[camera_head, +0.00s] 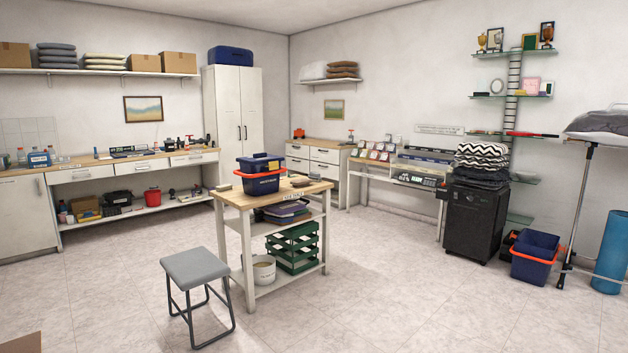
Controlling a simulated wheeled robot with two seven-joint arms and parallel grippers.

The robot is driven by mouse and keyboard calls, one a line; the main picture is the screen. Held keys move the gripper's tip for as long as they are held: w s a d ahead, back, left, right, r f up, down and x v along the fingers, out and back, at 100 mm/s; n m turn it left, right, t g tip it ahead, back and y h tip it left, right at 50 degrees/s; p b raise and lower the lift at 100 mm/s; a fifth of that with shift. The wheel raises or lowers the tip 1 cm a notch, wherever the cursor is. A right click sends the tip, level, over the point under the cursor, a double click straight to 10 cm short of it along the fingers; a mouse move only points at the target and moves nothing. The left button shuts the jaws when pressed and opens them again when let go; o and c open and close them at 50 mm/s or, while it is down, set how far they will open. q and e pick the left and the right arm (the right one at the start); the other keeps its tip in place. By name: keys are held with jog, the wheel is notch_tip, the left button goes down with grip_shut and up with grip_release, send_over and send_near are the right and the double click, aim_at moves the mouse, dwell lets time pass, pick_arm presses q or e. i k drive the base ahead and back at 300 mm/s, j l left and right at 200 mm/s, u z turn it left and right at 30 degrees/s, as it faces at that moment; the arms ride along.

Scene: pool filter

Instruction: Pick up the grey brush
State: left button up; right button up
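I cannot make out a grey brush for certain in this view. The wooden-topped work table (242,199) stands in the middle of the room. On it are a blue bin with an orange rim (260,183), a small dark flat item (300,181) to the bin's right and a small greenish block (224,187) to its left. These small items are too small to identify. Several small items also stand on the long counter (75,165) along the left wall. Neither of my grippers is in view.
A grey stool (194,268) stands in front of the work table. Green crates (292,249) and a white bucket (264,269) sit on its lower shelf. A black cabinet (474,222) and a blue-orange bin (533,257) stand right. The floor at front right is clear.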

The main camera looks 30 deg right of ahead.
aim_at(315, 177)
jog(key=i+l+z, duration=0.5)
jog(key=i, duration=0.15)
jog(key=i+l+z, duration=0.35)
jog(key=i, duration=0.6)
jog(key=i+z, duration=0.3)
jog(key=i, duration=0.6)
jog(key=i+u, duration=0.15)
jog(key=i, duration=0.5)
jog(key=i+l+u, duration=0.1)
jog(key=i, duration=0.55)
jog(key=i+l+u, duration=0.15)
jog(key=i, duration=0.45)
jog(key=l, duration=0.1)
